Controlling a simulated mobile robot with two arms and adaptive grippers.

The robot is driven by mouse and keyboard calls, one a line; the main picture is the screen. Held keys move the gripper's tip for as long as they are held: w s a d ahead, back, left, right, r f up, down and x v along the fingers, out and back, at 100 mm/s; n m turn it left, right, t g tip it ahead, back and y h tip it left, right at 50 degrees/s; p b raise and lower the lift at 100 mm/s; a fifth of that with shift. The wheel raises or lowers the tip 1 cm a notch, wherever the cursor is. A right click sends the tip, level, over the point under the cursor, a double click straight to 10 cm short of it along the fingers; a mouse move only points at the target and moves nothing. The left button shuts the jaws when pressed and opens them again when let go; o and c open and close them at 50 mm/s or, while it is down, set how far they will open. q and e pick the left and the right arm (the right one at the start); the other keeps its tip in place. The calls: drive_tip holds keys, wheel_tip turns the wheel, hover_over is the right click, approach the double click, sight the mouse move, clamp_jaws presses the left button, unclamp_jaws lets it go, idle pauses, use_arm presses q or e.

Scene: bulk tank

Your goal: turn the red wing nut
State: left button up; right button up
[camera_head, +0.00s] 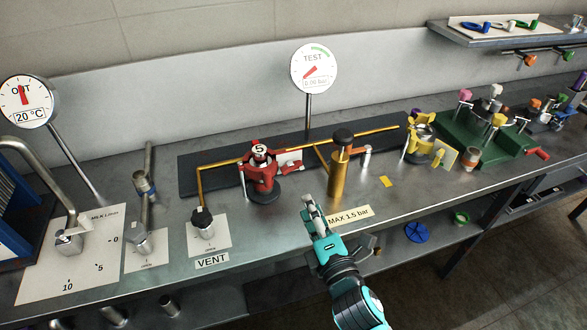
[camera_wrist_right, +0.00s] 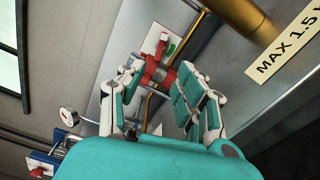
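A red valve body (camera_head: 262,182) with a white cap marked 5 stands on the bench. On its right side a red winged part, which looks like the wing nut (camera_head: 291,168), sticks out in front of a small white plate. My right gripper (camera_head: 308,203) is in front of and to the right of it, apart from it in the head view. In the right wrist view the two fingers of my right gripper (camera_wrist_right: 152,98) are spread, with nothing held between them. A red winged part (camera_wrist_right: 157,72) shows beyond the fingertips, partly hidden by the right finger. My left gripper is out of view.
A brass cylinder (camera_head: 338,176) with a black knob stands right of the valve, behind the MAX 1.5 bar label (camera_head: 349,216). A brass pipe (camera_head: 222,163) runs behind. The VENT valve (camera_head: 203,223) stands left. The TEST gauge (camera_head: 314,69) rises behind.

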sight(293, 171)
drive_tip(key=p+x, duration=0.1)
drive_tip(key=x, duration=1.1)
drive_tip(key=shift+w, duration=0.2)
clamp_jaws()
